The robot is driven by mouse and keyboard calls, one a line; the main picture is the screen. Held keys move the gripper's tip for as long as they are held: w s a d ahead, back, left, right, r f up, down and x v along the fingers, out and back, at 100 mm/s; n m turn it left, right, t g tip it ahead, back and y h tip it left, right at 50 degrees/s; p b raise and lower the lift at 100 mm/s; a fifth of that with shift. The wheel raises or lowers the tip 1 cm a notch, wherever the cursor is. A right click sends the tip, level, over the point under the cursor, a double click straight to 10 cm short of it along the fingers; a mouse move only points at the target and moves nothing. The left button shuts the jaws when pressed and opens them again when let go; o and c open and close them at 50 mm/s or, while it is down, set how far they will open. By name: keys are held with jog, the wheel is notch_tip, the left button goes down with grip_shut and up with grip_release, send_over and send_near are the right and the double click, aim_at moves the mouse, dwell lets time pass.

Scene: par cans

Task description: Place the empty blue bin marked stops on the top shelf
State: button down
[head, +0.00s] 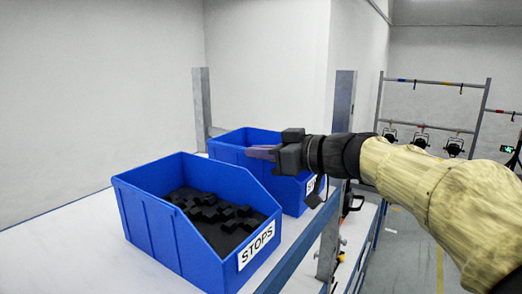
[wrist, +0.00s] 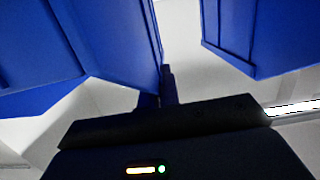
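Two blue bins stand on a white shelf in the head view. The near bin (head: 165,225) is marked STOPS on a white front label and holds several black blocks (head: 215,210). The far bin (head: 228,141) stands behind it; its label shows only in part, and most of its inside is hidden. My gripper (head: 252,153) is at the far bin, overlapping its rim and side in the picture, pointing left. In the wrist view, the fingers (wrist: 160,90) are close by blue bin walls on both sides. Whether they touch a wall or hold it, I cannot tell.
The white shelf (head: 75,240) has free room left of the bins. A blue shelf rail (head: 305,250) runs along its front edge, with grey uprights (head: 345,100) behind. A rack with stage lamps (head: 454,147) stands at the back right.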

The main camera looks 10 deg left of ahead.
jog(key=c, duration=1.6)
grip_release()
jog(key=shift+w, duration=0.1)
jog(key=shift+c, duration=0.2)
jog(key=shift+s+d+b, duration=0.35)
jog(key=shift+d+b, duration=0.1)
jog(key=shift+d, duration=0.15)
jog(key=b+v, duration=0.4)
jog(key=v, duration=0.6)
jog(key=shift+s+d+r, duration=0.15)
jog(key=shift+d+r, duration=0.05)
jog(key=shift+d, duration=0.15)
